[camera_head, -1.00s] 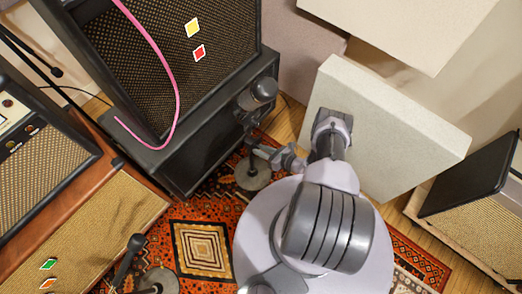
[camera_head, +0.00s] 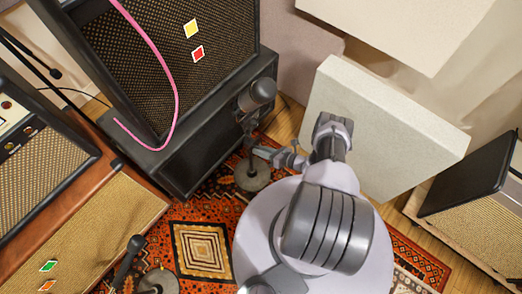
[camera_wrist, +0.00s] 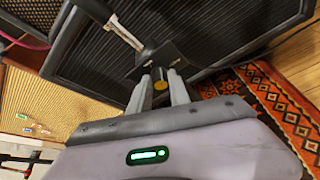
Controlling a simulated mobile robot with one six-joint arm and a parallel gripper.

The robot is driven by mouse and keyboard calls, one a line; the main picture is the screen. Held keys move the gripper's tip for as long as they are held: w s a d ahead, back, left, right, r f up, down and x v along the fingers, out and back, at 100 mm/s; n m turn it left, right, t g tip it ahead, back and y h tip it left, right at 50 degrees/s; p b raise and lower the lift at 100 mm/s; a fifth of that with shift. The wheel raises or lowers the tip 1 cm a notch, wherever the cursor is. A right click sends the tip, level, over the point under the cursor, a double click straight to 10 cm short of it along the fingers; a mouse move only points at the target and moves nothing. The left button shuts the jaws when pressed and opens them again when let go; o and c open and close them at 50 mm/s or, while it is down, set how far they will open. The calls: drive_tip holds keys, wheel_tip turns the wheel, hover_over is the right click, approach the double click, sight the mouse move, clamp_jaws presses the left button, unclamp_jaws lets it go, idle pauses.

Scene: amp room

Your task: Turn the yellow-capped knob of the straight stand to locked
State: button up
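The yellow-capped knob (camera_wrist: 160,85) shows in the wrist view, on a black fitting of the stand. My gripper (camera_wrist: 162,83) has one pale finger on each side of it, and the knob fills the gap between the fingertips. The straight stand's pale tube (camera_wrist: 126,34) runs up to the left in the wrist view. In the head view the stand has a round base (camera_head: 252,174) on the rug and a dark microphone (camera_head: 257,95) on top. My gripper (camera_head: 262,153) reaches it from the right; the knob is hidden there.
A black amplifier cabinet (camera_head: 215,140) stands close behind the stand. A pale panel (camera_head: 385,130) leans at the right. A second microphone (camera_head: 128,258) with its round base (camera_head: 158,281) is at lower left. A pink cable (camera_head: 172,75) hangs over the amplifier.

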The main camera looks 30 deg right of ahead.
drive_tip(key=o, duration=0.4)
drive_tip(key=p+v, duration=0.4)
drive_tip(key=v, duration=1.3)
drive_tip(key=shift+s+d, duration=0.15)
